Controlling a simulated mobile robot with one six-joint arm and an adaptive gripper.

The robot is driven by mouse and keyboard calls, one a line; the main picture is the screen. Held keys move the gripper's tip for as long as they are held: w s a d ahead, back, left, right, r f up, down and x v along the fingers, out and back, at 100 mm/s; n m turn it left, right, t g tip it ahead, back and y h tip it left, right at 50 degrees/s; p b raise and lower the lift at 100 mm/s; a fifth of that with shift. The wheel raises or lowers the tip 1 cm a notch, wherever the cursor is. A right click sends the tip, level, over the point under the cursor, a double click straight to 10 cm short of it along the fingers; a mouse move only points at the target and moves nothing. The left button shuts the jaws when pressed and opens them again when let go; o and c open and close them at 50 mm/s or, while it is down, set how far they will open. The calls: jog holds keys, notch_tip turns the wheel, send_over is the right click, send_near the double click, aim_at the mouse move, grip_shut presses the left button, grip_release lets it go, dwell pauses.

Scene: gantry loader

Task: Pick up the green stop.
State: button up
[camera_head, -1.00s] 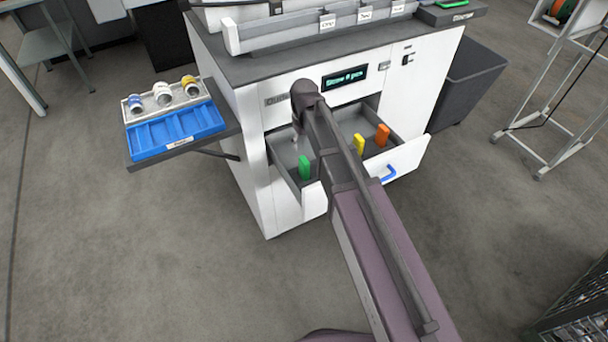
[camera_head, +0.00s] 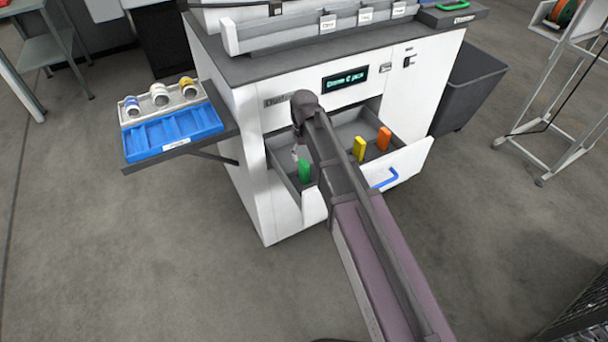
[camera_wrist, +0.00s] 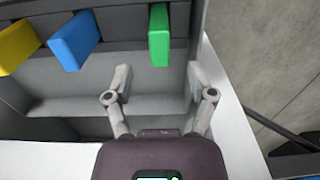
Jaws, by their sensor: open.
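The green stop (camera_head: 304,171) stands upright at the left end of the open drawer (camera_head: 408,160). In the wrist view the green stop (camera_wrist: 159,35) is beyond the fingertips, roughly centred between them. My gripper (camera_wrist: 160,75) is open and empty, with a finger to each side and the drawer floor showing between them. In the head view my arm hides most of the gripper, just above and behind the green stop.
A yellow stop (camera_head: 359,148) and an orange stop (camera_head: 384,138) stand farther right in the drawer. A blue stop (camera_wrist: 73,40) shows only in the wrist view. A side shelf with a blue tray (camera_head: 130,146) juts out left. The front floor is clear.

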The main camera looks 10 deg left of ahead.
aim_at(304, 163)
jog(key=shift+f, duration=0.15)
jog(key=shift+f+b, duration=2.5)
jog(key=shift+b, duration=0.05)
grip_shut()
